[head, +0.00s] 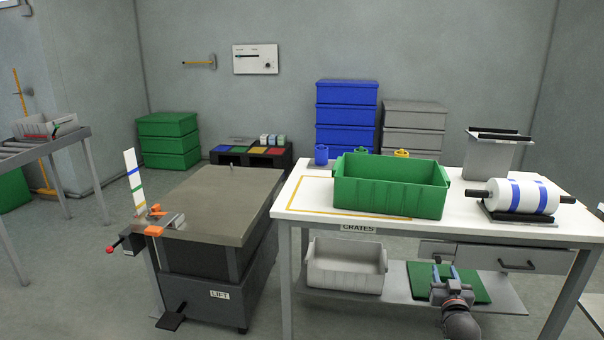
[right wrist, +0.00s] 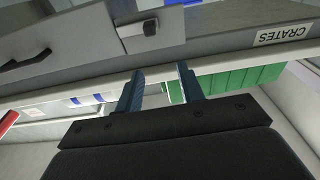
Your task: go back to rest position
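My right gripper (head: 444,272) is in front of the white-topped table (head: 460,207), below its top, with the green mat (head: 484,288) on the lower shelf behind it in the head view. In the right wrist view its two blue-grey fingers (right wrist: 160,83) stand apart with nothing between them. It appears clear of the table front. My left gripper is in neither view.
On the table stand a green crate (head: 390,188), a film roll (head: 520,195) on a holder and a grey bin (head: 489,155). A grey crate (head: 346,265) sits on the lower shelf. A lift table (head: 216,198) is at left, with floor before it.

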